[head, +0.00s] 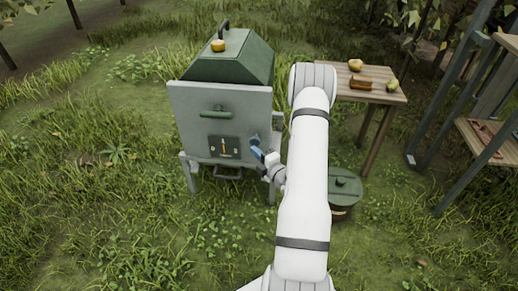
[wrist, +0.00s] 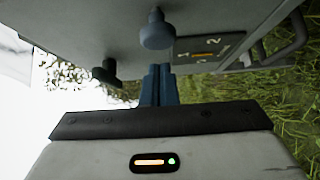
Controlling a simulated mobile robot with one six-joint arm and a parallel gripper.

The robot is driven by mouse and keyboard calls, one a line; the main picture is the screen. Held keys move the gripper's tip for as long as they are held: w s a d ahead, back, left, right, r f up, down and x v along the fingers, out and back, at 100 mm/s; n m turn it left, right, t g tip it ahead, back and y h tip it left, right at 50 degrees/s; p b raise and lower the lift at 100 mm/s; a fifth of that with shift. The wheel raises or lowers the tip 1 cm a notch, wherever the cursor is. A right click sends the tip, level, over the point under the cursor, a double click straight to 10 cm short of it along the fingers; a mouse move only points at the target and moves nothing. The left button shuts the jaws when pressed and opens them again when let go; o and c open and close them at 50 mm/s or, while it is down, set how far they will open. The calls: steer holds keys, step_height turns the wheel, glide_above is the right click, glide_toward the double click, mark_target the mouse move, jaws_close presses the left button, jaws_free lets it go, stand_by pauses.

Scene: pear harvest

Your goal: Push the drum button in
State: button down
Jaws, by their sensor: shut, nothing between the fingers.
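The drum button is a round grey-blue knob on a short stem (wrist: 157,30), standing out from the grey front panel (wrist: 75,30). In the head view the button (head: 252,140) sits right of the dial plate (head: 224,147), on the front of the green-topped machine. My gripper (head: 258,152) is shut and empty, close in front of the button and slightly below it. In the wrist view its blue fingertips (wrist: 158,68) lie together just under the button, which shows whole. I cannot tell whether they touch it.
A dark knob (wrist: 107,72) also stands out from the machine. A green handle (head: 217,112) is above the dial plate. A pear (head: 218,45) lies on the machine's top. Right are a wooden table (head: 390,97), a lidded bucket (head: 345,187) and a shelf rack (head: 470,140). Grass lies open leftward.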

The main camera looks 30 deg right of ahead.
steer(key=s+p, duration=0.2)
steer(key=s, duration=0.9)
steer(key=shift+a, duration=0.2)
steer(key=shift+s+r, duration=0.1)
steer(key=shift+r, duration=0.05)
